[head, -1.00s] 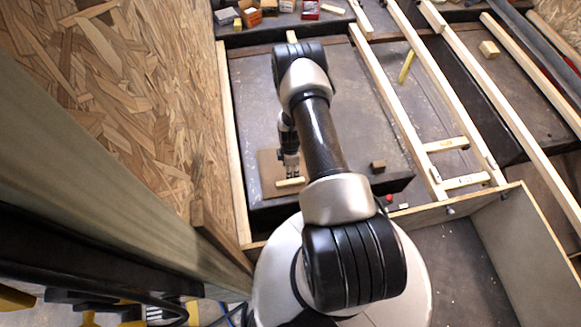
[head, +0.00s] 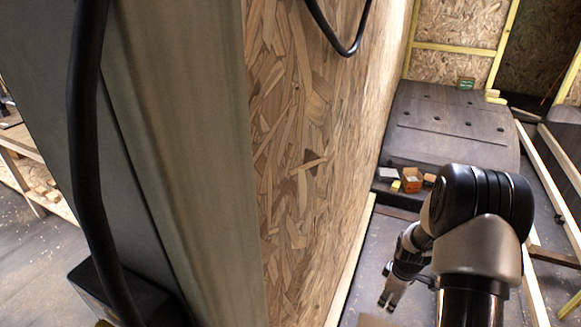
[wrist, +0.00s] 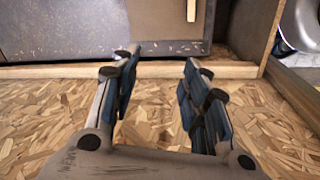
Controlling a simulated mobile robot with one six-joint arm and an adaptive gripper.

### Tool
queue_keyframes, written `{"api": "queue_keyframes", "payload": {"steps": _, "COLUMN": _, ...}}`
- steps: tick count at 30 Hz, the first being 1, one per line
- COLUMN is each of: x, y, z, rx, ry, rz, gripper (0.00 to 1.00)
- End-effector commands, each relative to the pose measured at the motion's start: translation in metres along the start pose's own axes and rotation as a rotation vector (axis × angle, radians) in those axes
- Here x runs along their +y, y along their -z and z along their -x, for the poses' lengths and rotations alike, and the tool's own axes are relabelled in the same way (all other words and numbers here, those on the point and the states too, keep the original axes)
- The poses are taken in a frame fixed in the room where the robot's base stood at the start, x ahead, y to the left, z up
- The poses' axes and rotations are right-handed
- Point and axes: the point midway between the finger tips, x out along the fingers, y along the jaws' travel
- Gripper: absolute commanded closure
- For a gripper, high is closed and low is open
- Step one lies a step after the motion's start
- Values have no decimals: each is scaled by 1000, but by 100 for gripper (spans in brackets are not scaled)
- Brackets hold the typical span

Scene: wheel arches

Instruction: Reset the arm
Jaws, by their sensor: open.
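My gripper (head: 388,300) hangs at the lower right of the head view, below my bent arm. In the wrist view my gripper (wrist: 158,72) is open, its two blue-padded fingers apart with nothing between them. Behind the fingers lie a wooden strip (wrist: 60,71) and a chipboard panel (wrist: 150,115). A small pale wood piece (wrist: 191,10) lies on a brown board at the top of the wrist view, apart from the fingers.
A tall chipboard wall (head: 320,150) stands left of my arm in the head view. Small boxes (head: 411,180) sit beyond the arm, before a dark wheel arch (head: 450,125). Long wooden battens (head: 548,190) run along the right.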

Motion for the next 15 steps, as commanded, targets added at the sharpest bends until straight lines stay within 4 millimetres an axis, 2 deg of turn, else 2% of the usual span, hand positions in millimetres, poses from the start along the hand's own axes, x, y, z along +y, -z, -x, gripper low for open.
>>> {"api": "queue_keyframes", "payload": {"steps": 1, "x": 0, "y": 10, "z": 34, "rx": 11, "ry": -20, "rz": -31, "gripper": 58}}
{"api": "queue_keyframes", "payload": {"steps": 6, "x": -19, "y": 31, "z": 129, "rx": 42, "ry": -55, "rz": -163, "gripper": 58}}
{"api": "queue_keyframes", "payload": {"steps": 11, "x": -53, "y": 39, "z": 209, "rx": 80, "ry": -81, "rz": -286, "gripper": 58}}
{"api": "queue_keyframes", "payload": {"steps": 15, "x": -92, "y": 37, "z": 267, "rx": 118, "ry": -98, "rz": -394, "gripper": 58}}
